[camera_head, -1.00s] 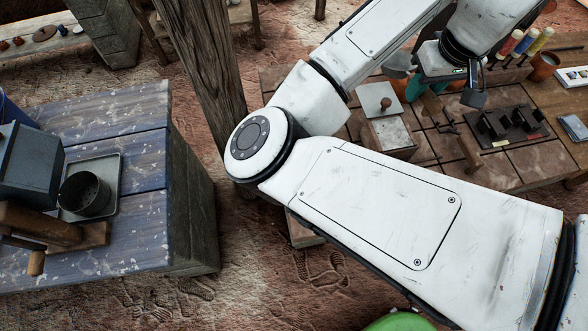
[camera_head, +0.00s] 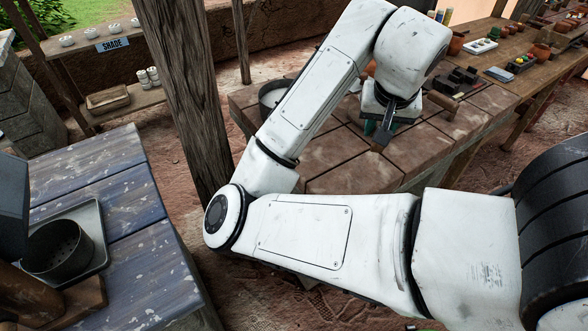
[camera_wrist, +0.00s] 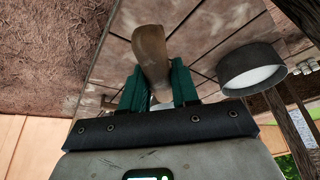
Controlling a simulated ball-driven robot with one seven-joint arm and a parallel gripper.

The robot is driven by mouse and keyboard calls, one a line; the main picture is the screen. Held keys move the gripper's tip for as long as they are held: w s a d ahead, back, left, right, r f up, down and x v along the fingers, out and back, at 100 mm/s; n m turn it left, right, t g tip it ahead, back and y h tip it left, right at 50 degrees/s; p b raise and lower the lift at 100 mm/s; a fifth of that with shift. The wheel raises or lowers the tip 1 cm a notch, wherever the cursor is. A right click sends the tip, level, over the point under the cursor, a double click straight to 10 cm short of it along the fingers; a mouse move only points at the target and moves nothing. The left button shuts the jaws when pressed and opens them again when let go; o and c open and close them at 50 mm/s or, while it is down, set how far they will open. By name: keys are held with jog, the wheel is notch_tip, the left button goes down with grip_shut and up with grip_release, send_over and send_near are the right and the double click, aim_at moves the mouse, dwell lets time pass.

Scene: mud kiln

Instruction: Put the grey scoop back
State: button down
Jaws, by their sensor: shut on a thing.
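My gripper (camera_wrist: 160,88) is shut on a brown, rounded handle, which shows between its green fingers in the wrist view. I take this handle to be that of the grey scoop (camera_wrist: 152,52). The scoop's grey part is mostly hidden in both current views. In the head view my gripper (camera_head: 378,128) points down over the brick-topped bench (camera_head: 345,172). My arm covers part of that bench. I cannot tell the gap between the held thing and the bench top.
A round grey vessel with pale contents (camera_head: 270,98) stands at the bench's left end; it also shows in the wrist view (camera_wrist: 250,80). A wooden post (camera_head: 185,95) stands left of my arm. The blue table (camera_head: 110,190) bears a dark perforated pot (camera_head: 58,252).

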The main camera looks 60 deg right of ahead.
jog(key=shift+a+f, duration=0.15)
jog(key=shift+f, duration=0.1)
jog(key=w+d+f+b, duration=0.1)
jog(key=w+f+b, duration=0.25)
jog(key=w, duration=0.45)
send_over(315, 156)
jog(key=s+a, duration=0.2)
jog(key=f, duration=0.4)
jog(key=shift+w+d+f, duration=0.2)
jog(key=shift+w+f, duration=0.05)
jog(key=shift+f, duration=0.15)
jog(key=shift+w+d+f+b, duration=0.1)
jog(key=shift+w+f+b, duration=0.2)
jog(key=shift+w+f, duration=0.25)
jog(key=shift+f+b, duration=0.3)
jog(key=shift+f, duration=1.4)
jog(key=shift+f, duration=0.1)
jog(key=c, duration=0.8)
grip_release()
jog(key=shift+c, duration=0.2)
